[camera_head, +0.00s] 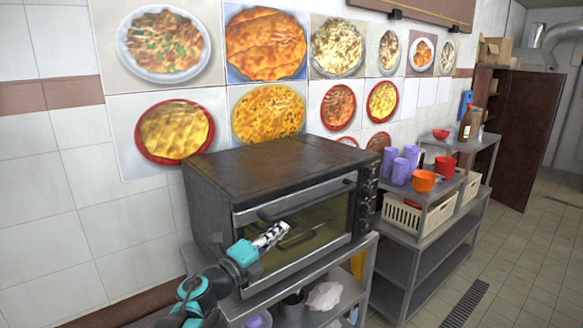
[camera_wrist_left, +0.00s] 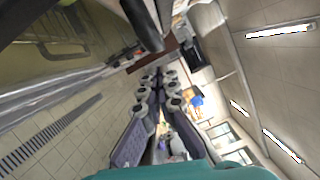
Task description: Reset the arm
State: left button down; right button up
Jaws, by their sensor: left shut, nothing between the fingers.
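My left arm comes in from the lower left in the head view. Its left gripper (camera_head: 272,235) is shut and empty, just in front of the glass door of a dark oven (camera_head: 268,162). In the left wrist view part of the oven front (camera_wrist_left: 50,62) fills the upper left, and a teal part of my arm shows at the bottom. My right gripper is not in view.
The oven stands on a metal shelf unit (camera_head: 355,262) with a pale bag (camera_head: 323,296) below. To the right, a metal rack (camera_head: 432,262) holds purple cups (camera_head: 401,170), an orange bowl (camera_head: 423,181) and a cream basket (camera_head: 403,217). The tiled floor (camera_head: 520,260) at right is clear.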

pick_arm(q)
jog(key=a+n, duration=0.1)
jog(key=s+a+n+t+y+b, duration=0.1)
jog(key=a+n+y, duration=0.1)
jog(key=shift+s+a+r+t, duration=0.15)
jog(key=shift+s+r+t, duration=0.1)
jog(key=shift+s+t, duration=0.15)
jog(key=s+a+f+n+g+y+b, duration=0.1)
jog(key=s+a+f+n+y+b, duration=0.45)
jog(key=a+f+n, duration=0.3)
jog(key=s+a+f+n+g+y+b, duration=0.1)
jog(key=s+a+f+n+y+b, duration=0.35)
jog(key=a+f+n+y, duration=0.4)
jog(key=s+d+f+n+g+h+b, duration=0.2)
jog(key=s+f+n+g, duration=0.2)
jog(key=s+f, duration=0.5)
jog(key=s+d+f+n+g+h+b, duration=0.2)
jog(key=s+d+f+n+g, duration=0.1)
jog(key=s+f, duration=0.6)
notch_tip(320, 180, down, 5)
jog(key=shift+d+r+n+g+h+b, duration=0.25)
jog(key=shift+n+g+b, duration=0.2)
jog(key=shift+n, duration=0.25)
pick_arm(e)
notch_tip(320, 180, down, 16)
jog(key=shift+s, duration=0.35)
